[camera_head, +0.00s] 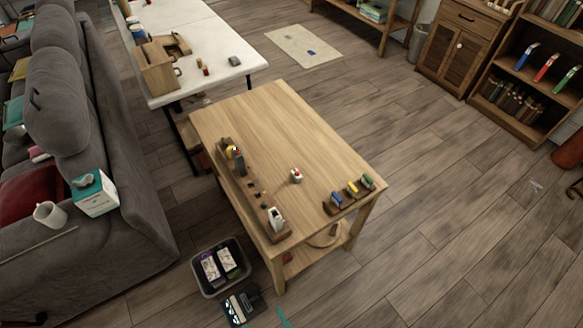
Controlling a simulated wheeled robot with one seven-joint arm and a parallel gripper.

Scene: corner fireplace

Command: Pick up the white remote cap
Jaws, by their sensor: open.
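A small white piece with a red part (296,175) stands alone on the wooden table (262,122), right of the middle. A white upright piece with a dark mark (276,218) stands at the near end of a wooden rail along the table's left edge. Both are too small to tell which one is the white remote cap. My gripper is not in view.
The rail also bears a dark, yellow and red item (234,155) and small dark pieces. A rack (354,192) with blue, yellow and green items is at the right edge. A black bin (221,267) stands below.

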